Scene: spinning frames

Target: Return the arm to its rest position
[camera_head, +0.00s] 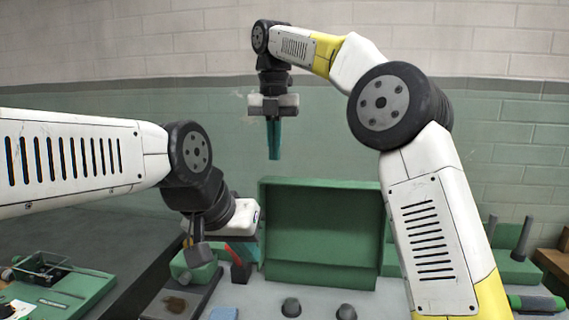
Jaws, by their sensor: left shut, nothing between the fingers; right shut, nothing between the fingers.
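My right arm reaches up from the lower right, bends at a dark round joint and arches over to the left. My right gripper (274,150) hangs down at its end with teal fingers pressed together. It is high in front of the wall, empty and above the green open box. My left arm comes in from the left edge. My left gripper (238,254) is low, just left of the green box, with nothing seen in it. Its fingertips are small and partly mixed with the things behind them.
The green open box (320,274) stands at the back of the bench. A green tray with a black frame (62,282) is at left. A green-handled tool (535,303) and upright grey pegs (523,238) are at right.

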